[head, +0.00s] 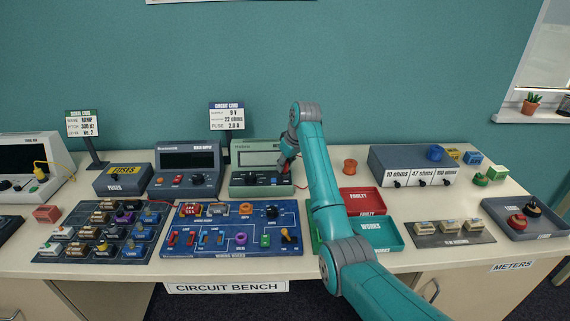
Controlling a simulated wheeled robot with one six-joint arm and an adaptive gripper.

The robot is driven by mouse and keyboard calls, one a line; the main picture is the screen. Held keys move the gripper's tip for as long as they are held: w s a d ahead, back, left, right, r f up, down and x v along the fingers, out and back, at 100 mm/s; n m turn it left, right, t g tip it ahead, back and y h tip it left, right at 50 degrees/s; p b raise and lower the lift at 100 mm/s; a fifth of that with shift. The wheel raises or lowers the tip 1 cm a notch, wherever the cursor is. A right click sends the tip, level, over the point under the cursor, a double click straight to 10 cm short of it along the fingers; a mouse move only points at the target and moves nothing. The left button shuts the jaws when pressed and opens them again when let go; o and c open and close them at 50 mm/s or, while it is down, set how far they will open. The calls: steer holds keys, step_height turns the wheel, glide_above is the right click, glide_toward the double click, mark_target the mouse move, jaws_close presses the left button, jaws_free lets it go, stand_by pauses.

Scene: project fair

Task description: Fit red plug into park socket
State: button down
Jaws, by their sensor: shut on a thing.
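My gripper (286,166) is at the right end of the green-grey meter (243,181), low in front of its face, and small and dark in this view. It is shut on what looks like the red plug, of which only a little red shows beside the fingers. A thin reddish lead runs by the meter's right side. The meter has a pale display and a row of dark knobs or sockets along its lower front. I cannot make out which socket is the park socket, or whether the plug touches one; my arm and gripper hide part of that area.
The blue wiring board (265,240) lies in front of the meter. The grey bench supply (188,172) stands to its left. The red faulty tray (363,201) and teal works tray (378,235) are right of my arm. An orange spool-like piece (350,166) stands behind them.

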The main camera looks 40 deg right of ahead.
steer(key=shift+f, duration=0.4)
stand_by(0.3)
steer(key=shift+c, duration=1.8)
jaws_free()
steer(key=shift+r, duration=0.15)
steer(key=shift+r, duration=3.9)
